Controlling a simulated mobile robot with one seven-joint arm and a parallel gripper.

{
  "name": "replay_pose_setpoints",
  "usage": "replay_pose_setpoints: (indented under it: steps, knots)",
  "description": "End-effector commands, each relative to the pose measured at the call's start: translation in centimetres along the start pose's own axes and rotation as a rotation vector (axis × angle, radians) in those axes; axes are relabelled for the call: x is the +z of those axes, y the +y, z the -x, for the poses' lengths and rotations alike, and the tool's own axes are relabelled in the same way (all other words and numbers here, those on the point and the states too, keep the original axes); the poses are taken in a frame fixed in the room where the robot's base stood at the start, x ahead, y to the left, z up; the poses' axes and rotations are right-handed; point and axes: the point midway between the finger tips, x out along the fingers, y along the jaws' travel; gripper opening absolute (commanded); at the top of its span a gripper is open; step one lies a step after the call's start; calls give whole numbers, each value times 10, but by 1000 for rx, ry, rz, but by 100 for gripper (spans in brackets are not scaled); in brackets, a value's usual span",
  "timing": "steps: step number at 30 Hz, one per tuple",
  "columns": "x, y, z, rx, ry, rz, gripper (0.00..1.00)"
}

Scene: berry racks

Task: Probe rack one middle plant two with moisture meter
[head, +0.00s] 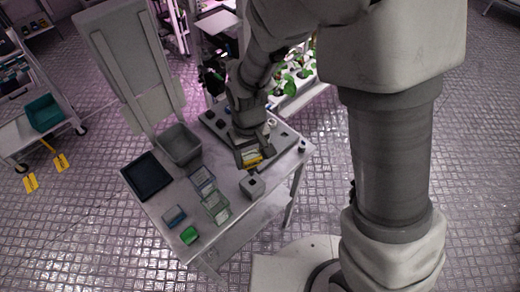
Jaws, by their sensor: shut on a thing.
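My gripper (247,148) is low over the far right part of the grey table, seen from above and partly hidden by its own wrist. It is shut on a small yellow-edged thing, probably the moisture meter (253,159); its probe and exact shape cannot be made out. Green plants with red berries (290,84) stand on a lit white rack shelf (304,97) beyond the table. My arm hides part of that rack, and I cannot tell which plant is plant two.
The table holds a grey bin (182,128), a black tray (135,188), clear boxes (215,206), a blue box (174,214), a green block (189,235) and a grey cube (251,185). A cart with a teal bin (43,112) stands left. Floor at lower left is clear.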

Motion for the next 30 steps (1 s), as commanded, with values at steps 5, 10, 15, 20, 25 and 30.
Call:
replay_pose_setpoints:
  steps: [5, 10, 15, 20, 25, 30]
  knots:
    - [0, 0, -11, 0, -1, -1, 4]
    - [0, 1, -24, 0, -1, -2, 4]
    - [0, 1, -38, 0, -1, -2, 4]
    - [0, 1, -48, 0, -1, -2, 4]
    - [0, 1, -53, 0, 0, -2, 4]
    - [0, 1, -52, 0, 0, -2, 4]
